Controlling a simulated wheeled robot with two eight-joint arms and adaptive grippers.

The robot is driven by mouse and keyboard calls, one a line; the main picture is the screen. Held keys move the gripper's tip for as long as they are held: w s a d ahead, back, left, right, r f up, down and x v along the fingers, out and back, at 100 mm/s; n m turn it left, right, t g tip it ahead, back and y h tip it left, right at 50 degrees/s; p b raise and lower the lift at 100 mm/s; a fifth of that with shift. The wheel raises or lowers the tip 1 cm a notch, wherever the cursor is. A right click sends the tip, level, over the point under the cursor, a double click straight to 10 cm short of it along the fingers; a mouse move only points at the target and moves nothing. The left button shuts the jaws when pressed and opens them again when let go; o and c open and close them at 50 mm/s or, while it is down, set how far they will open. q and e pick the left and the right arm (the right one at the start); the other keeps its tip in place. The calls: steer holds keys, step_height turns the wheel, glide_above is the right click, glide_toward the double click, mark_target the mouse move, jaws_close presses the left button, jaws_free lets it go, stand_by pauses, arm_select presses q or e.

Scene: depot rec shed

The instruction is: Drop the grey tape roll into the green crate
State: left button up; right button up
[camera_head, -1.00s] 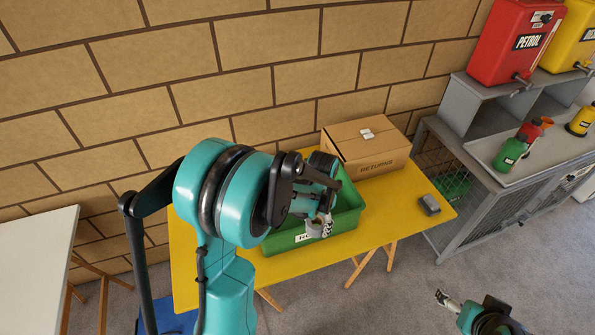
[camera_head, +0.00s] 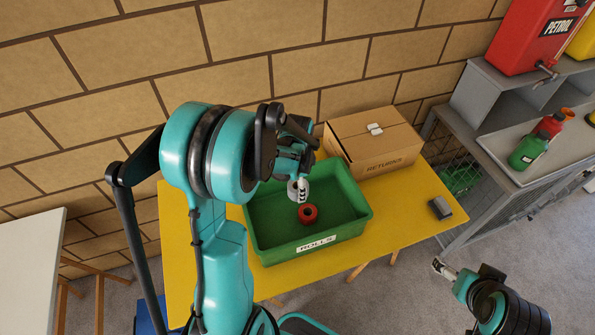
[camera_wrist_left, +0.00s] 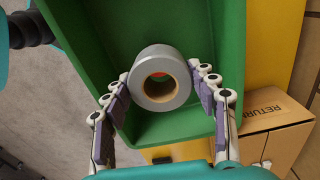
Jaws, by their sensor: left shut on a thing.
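The grey tape roll (camera_wrist_left: 143,72) is held between the fingertips of my left gripper (camera_wrist_left: 162,82) in the left wrist view, with the green crate below it. In the head view the roll (camera_head: 292,190) shows partly beside my left gripper (camera_head: 299,188), over the back part of the crate's opening. The green crate (camera_head: 277,246), labelled ROLLS, stands on the yellow table. A red roll (camera_head: 308,213) lies in it. My right gripper (camera_head: 442,266) is at the lower right, away from the table; its jaw state is unclear.
A cardboard box (camera_head: 376,148) marked RETURNS stands behind and right of the crate. A small dark grey object (camera_head: 440,208) is near the right end of the yellow table (camera_head: 403,215). A grey bench (camera_head: 470,135) with bottles stands further right.

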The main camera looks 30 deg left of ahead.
arm_select(q)
step_height(320, 180, down, 6)
steer(key=b, duration=0.4)
steer(key=shift+r, duration=0.1)
steer(key=o, duration=1.3)
steer(key=shift+c, duration=0.2)
steer(key=shift+r, duration=0.1)
step_height(320, 180, up, 12)
